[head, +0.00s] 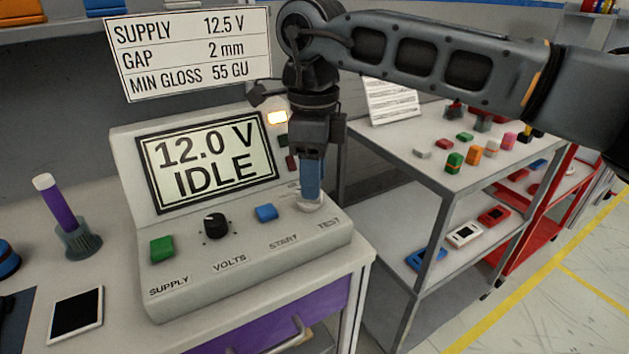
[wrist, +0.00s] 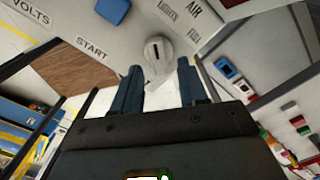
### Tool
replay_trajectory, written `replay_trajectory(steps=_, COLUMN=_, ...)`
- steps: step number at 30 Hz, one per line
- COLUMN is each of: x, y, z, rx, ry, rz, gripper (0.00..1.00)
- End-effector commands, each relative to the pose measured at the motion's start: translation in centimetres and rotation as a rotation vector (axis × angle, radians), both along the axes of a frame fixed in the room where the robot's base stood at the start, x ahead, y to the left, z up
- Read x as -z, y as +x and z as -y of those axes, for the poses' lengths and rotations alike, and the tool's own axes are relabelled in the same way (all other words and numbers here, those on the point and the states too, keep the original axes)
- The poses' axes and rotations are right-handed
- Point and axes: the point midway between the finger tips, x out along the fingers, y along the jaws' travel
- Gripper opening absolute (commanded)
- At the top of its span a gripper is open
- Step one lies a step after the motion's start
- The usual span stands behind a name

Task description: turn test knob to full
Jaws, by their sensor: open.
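The test knob (head: 309,204) is a pale grey knob at the right end of the sloped console, above the TEST label. In the wrist view the knob (wrist: 157,58) shows a short black mark, upright in the picture. Labels LIGHTS, AIR and a partly blurred one lie up and right of it; I cannot tell which the mark points at. My gripper (head: 311,190) points down over the knob and partly hides it in the head view. In the wrist view my gripper (wrist: 160,82) is open, its two fingers apart near the knob; contact is unclear.
The console screen (head: 208,164) reads 12.0 V IDLE. A green supply button (head: 161,249), black volts knob (head: 215,225) and blue start button (head: 266,212) sit left of the test knob. A sign (head: 188,52) reads supply 12.5 V. A shelf cart (head: 400,165) stands to the right.

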Motion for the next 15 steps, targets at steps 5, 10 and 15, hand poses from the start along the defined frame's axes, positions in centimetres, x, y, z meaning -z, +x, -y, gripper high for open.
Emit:
replay_trajectory(steps=5, x=1.7, y=0.0, z=0.0, rx=0.001, ry=-0.001, rz=-0.001, gripper=0.43)
replay_trajectory(steps=10, x=2.0, y=0.0, z=0.0, rx=0.0, ry=0.0, rz=-0.001, gripper=0.43)
replay_trajectory(steps=15, x=2.0, y=0.0, z=0.0, rx=0.001, ry=0.0, rz=0.0, gripper=0.42)
